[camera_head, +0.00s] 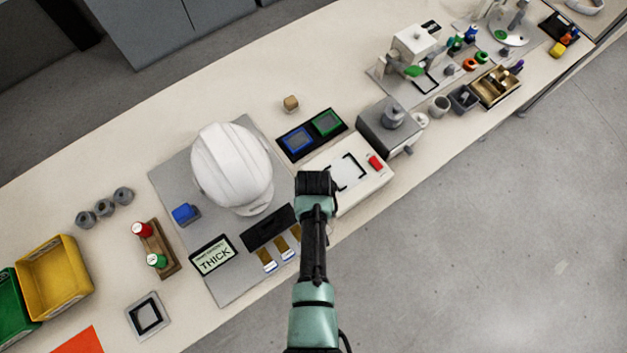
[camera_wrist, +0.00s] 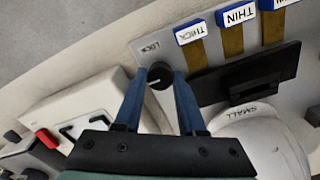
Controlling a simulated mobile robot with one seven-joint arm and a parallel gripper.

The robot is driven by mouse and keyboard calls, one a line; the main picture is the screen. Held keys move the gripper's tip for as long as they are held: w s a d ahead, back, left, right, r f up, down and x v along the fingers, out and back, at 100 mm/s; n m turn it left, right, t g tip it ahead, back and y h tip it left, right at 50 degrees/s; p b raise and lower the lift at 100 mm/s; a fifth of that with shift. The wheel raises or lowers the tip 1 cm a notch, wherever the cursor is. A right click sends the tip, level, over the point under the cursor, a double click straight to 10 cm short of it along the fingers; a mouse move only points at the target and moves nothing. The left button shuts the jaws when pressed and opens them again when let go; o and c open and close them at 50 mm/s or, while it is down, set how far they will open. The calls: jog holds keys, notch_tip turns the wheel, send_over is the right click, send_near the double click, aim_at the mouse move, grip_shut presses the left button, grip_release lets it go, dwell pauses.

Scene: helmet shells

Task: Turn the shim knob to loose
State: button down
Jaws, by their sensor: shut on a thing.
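A round black knob (camera_wrist: 159,75) with a pale pointer mark sits on the grey plate in the wrist view. A small label beside it seems to read "LOCK"; no "loose" mark can be read. My gripper (camera_wrist: 158,80) is over the knob, with one blue finger on each side, closed on it. In the head view my gripper (camera_head: 315,185) points down right of the white helmet shell (camera_head: 231,166) and hides the knob. The helmet shell, marked "SMALL", also shows in the wrist view (camera_wrist: 262,140).
Brown strips with blue-and-white tabs labelled "THICK" (camera_wrist: 194,32) and "THIN" (camera_wrist: 236,14) lie beside the knob, near a black bar (camera_wrist: 247,76). A display (camera_head: 213,256) reads "THICK". A white box with a red switch (camera_head: 375,162) stands close right.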

dwell(0.4)
jog(key=c, duration=0.5)
grip_release()
jog(key=shift+r, duration=0.1)
jog(key=shift+w+a+r+p, duration=0.1)
jog(key=shift+r+p, duration=0.4)
jog(key=shift+p, duration=0.05)
jog(key=r+p, duration=0.6)
jog(key=r, duration=0.1)
jog(key=shift+d, duration=0.25)
jog(key=shift+f, duration=0.1)
